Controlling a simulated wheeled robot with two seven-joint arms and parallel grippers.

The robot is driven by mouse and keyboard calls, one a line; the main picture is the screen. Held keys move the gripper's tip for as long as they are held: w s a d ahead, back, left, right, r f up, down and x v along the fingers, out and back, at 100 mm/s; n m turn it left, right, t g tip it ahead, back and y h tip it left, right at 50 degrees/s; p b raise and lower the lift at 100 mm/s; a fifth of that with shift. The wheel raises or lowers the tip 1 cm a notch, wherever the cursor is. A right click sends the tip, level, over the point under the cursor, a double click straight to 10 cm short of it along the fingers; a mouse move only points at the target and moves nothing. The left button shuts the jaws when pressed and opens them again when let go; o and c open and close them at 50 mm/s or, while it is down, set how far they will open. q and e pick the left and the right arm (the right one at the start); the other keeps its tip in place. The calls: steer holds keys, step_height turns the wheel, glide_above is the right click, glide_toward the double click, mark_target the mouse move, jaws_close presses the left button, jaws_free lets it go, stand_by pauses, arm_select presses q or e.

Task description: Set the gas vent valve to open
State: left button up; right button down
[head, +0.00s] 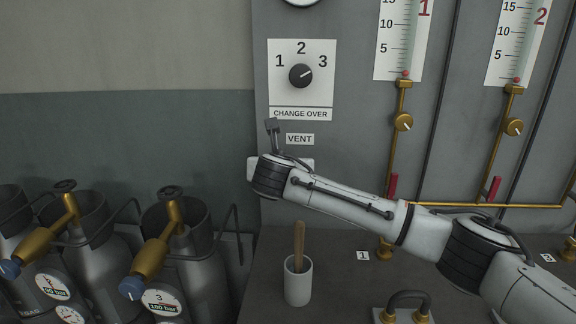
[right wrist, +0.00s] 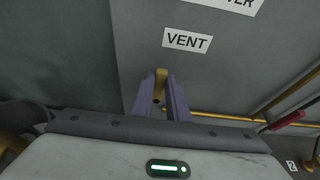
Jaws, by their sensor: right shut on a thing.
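The VENT label (head: 300,139) is on the grey panel, and it also shows in the right wrist view (right wrist: 187,40). Below it in the right wrist view, a brass-coloured vent valve handle (right wrist: 161,76) stands upright between the purple-grey fingers of my right gripper (right wrist: 161,92). The gripper is shut on the handle. In the head view my right arm comes in from the right, and its wrist and hand cover the valve and the fingertips. The valve's body and markings are hidden. My left gripper is not in view.
A CHANGE OVER dial (head: 301,76) is above the label, with brass pipes and gauges (head: 403,40) to its right. Red levers (head: 393,186) sit near my forearm. A white cup (head: 298,282) holding a wooden stick stands below. Grey gas cylinders (head: 176,250) stand at left.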

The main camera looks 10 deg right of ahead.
steer(key=shift+r, duration=0.1)
stand_by(0.3)
steer(key=c, duration=1.9)
jaws_free()
steer(key=shift+o, duration=0.9)
steer(key=b+v, duration=0.1)
steer(key=v, duration=0.9)
steer(key=shift+s, duration=0.15)
